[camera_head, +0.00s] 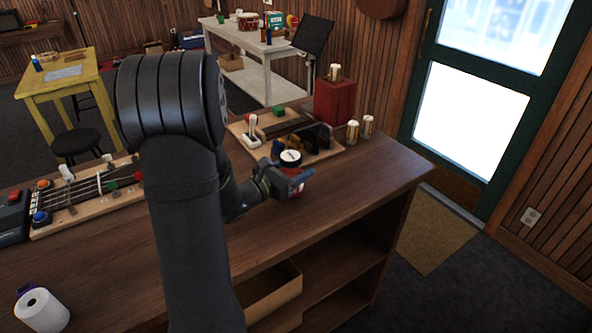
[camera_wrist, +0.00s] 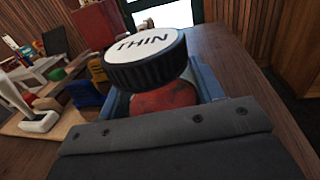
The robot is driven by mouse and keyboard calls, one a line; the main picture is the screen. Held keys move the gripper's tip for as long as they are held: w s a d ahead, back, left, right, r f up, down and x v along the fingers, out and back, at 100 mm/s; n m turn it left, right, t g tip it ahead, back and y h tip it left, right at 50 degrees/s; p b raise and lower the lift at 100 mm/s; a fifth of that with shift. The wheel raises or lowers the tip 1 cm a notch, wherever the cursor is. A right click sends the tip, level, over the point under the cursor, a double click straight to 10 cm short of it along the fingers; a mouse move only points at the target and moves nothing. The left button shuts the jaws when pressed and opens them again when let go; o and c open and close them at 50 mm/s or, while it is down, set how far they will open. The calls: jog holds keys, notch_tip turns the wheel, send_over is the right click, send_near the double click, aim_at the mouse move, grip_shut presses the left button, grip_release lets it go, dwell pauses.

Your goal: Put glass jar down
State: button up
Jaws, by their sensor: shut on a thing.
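The glass jar (camera_head: 291,158) has a black lid with a white label and reddish contents. In the wrist view the jar's lid (camera_wrist: 145,55) reads "THIN" and the red body (camera_wrist: 165,98) shows below it. My gripper (camera_head: 296,180) is shut around the jar's body, with the lid above the fingers. In the wrist view my gripper's blue-grey fingers (camera_wrist: 165,100) flank the jar. The jar is roughly upright over the right part of the brown workbench (camera_head: 375,185). Its base is hidden, so I cannot tell if it touches the top.
A wooden board with tools (camera_head: 247,148) lies just behind the jar. A red box (camera_head: 334,101) and two light cylinders (camera_head: 360,129) stand behind on the right. The bench top right of the jar is clear to its edge. A paper roll (camera_head: 42,311) stands front left.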

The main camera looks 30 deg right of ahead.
jog(key=shift+f, duration=0.3)
jog(key=shift+f, duration=0.15)
jog(key=o, duration=1.2)
jog(key=a, duration=0.4)
jog(key=s+a, duration=0.1)
jog(key=a, duration=0.3)
jog(key=s+a, duration=0.1)
jog(key=a, duration=0.3)
